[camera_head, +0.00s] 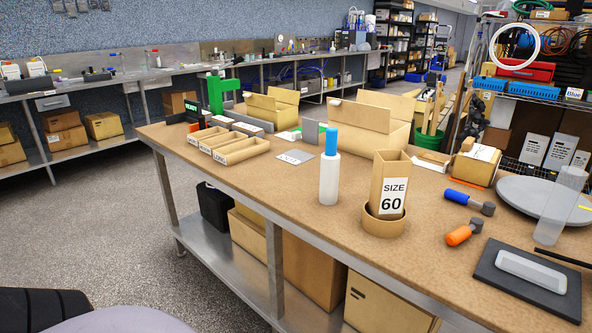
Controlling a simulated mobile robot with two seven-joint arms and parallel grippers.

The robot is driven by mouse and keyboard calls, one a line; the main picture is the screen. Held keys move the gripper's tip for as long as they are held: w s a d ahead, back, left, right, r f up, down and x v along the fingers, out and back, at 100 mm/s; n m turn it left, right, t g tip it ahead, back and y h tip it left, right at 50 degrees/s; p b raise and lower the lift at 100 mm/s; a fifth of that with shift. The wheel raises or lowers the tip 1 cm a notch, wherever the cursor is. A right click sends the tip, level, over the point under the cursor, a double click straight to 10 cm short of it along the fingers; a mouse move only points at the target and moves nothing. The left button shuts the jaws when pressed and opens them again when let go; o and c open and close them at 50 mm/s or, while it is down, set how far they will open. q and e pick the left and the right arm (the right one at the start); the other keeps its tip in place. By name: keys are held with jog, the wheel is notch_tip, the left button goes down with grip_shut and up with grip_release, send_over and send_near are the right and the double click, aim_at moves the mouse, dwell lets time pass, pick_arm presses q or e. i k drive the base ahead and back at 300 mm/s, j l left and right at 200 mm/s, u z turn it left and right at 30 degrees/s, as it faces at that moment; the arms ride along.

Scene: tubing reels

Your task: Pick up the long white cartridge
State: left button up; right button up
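A tall white cylinder with a blue top (329,172) stands upright near the front edge of the wooden bench, left of the SIZE 60 box. A long whitish block with rounded ends (531,271) lies on a dark grey pad (497,270) at the front right of the bench. Either could be the long white cartridge; I cannot tell which from this view. Nothing touches the cylinder. Neither of my grippers is in view.
The workbench (290,197) holds a SIZE 60 box (391,187) in a round holder, blue (465,199) and orange (463,234) handled tools, a clear tube (560,206), a grey disc (515,193) and cardboard bins (243,150). The bench is clear around the cylinder.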

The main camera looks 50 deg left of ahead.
aim_at(331, 160)
jog(key=u, duration=1.25)
